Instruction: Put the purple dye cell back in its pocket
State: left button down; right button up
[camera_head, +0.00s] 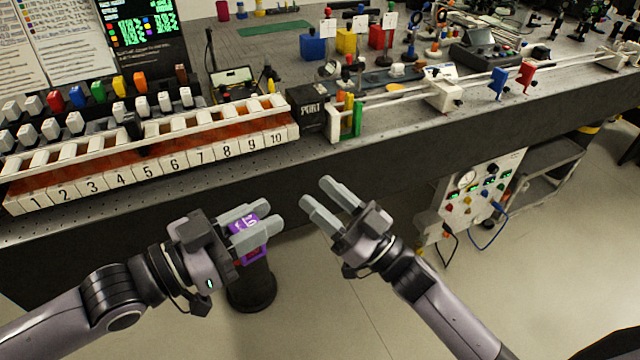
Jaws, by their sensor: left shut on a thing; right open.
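The purple dye cell (243,224) is between the fingers of my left gripper (267,217), which is shut on it. It has a white label with marks too small to read surely. The cell is held in the air in front of the bench edge, below and right of the numbered rack. The long rack (150,157) on the bench has white pockets marked 1 to 10 along its front, with an orange-red strip behind them. My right gripper (316,193) is open and empty, in front of the bench, right of the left gripper.
Rows of white and coloured cells (76,97) stand behind the rack. A black box (308,105) and a holder with green, yellow and red parts (352,118) stand right of it. A rail with optics runs right. A panel with gauges (478,195) stands below the bench.

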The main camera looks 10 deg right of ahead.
jog(key=s+a+r+n+g+y, duration=0.2)
jog(key=a+r+n+g+y, duration=0.4)
jog(key=n+g, duration=0.8)
jog(key=g+h, duration=0.8)
jog(key=h, duration=0.2)
send_near(261, 252)
jog(key=shift+n, duration=0.4)
jog(key=x, duration=0.6)
jog(key=r+x, duration=0.1)
jog(key=x, duration=0.2)
jog(key=shift+w+a, duration=0.2)
jog(key=shift+a, duration=0.25)
